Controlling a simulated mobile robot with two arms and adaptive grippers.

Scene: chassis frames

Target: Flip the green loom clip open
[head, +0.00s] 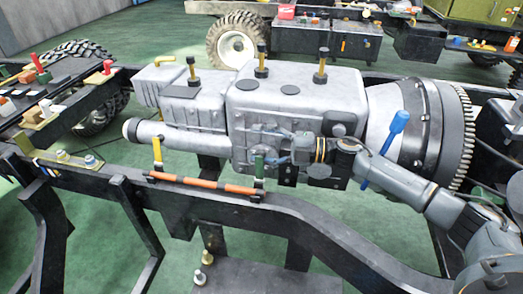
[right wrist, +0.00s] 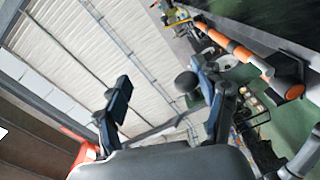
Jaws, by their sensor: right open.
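The green loom clip (head: 258,166) stands upright at the right end of the orange loom (head: 215,186), on the near black chassis rail, in the head view. My right gripper (head: 272,148) comes in from the right, open, and its fingers are just above and beside the clip. I cannot tell whether they touch it. In the right wrist view the open fingers (right wrist: 165,100) have a dark round knob between them. The orange loom with black bands (right wrist: 245,55) runs past on the right there. I cannot make out the green clip in that view. My left gripper is not in view.
A yellow clip (head: 157,152) stands at the loom's left end. A large grey engine and gearbox (head: 295,105) is close behind the rail. A blue-handled rod (head: 398,122) stands beside my right arm.

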